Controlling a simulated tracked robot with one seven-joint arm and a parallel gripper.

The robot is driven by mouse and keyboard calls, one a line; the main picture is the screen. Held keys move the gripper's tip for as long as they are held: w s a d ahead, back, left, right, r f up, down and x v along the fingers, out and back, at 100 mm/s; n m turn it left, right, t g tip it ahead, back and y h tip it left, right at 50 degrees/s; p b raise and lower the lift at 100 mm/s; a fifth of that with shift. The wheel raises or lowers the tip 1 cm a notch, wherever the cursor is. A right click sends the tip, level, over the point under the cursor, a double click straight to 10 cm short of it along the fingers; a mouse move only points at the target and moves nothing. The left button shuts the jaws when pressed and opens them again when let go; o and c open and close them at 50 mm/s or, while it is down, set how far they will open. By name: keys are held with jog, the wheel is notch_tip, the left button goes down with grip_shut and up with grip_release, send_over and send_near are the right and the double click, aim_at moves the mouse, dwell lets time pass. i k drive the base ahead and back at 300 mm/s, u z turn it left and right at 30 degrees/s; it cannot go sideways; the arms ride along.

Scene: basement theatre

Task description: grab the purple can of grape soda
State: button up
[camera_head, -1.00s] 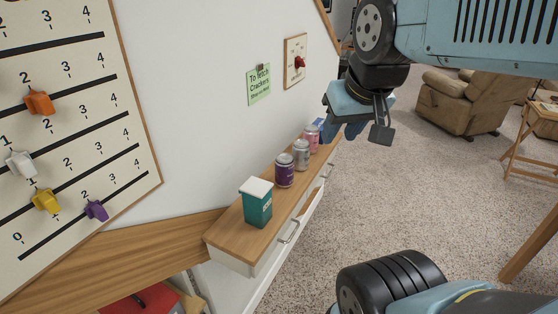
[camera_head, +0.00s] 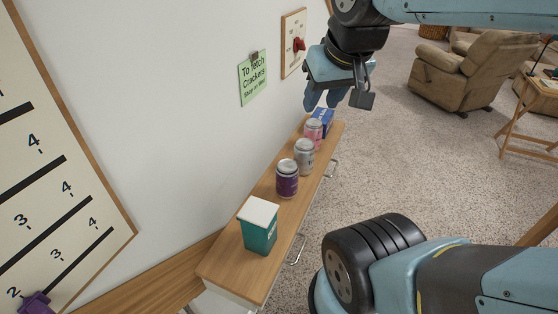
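The purple can (camera_head: 287,179) stands upright on a narrow wooden cabinet top (camera_head: 237,272) along the wall. It is between a teal box with a white lid (camera_head: 259,231) in front and a silver can (camera_head: 304,156) behind. A pink can (camera_head: 313,134) stands further back. My gripper (camera_head: 338,99) hangs above the far end of the cabinet, beyond and to the right of the purple can and well apart from it. Its blue fingers show at one side and a dark plate at the other. I cannot tell how wide its jaws are apart.
A blue box (camera_head: 323,118) stands behind the pink can. A green note (camera_head: 253,80) and a small board with a red knob (camera_head: 296,44) hang on the wall. A slider board (camera_head: 60,200) is at left. A brown armchair (camera_head: 464,78) and wooden tray table (camera_head: 535,105) stand right. Carpet between is clear.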

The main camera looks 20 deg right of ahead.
aim_at(287, 169)
jog(key=z, duration=0.35)
jog(key=k, duration=1.3)
jog(key=u, duration=0.7)
jog(key=i, duration=0.5)
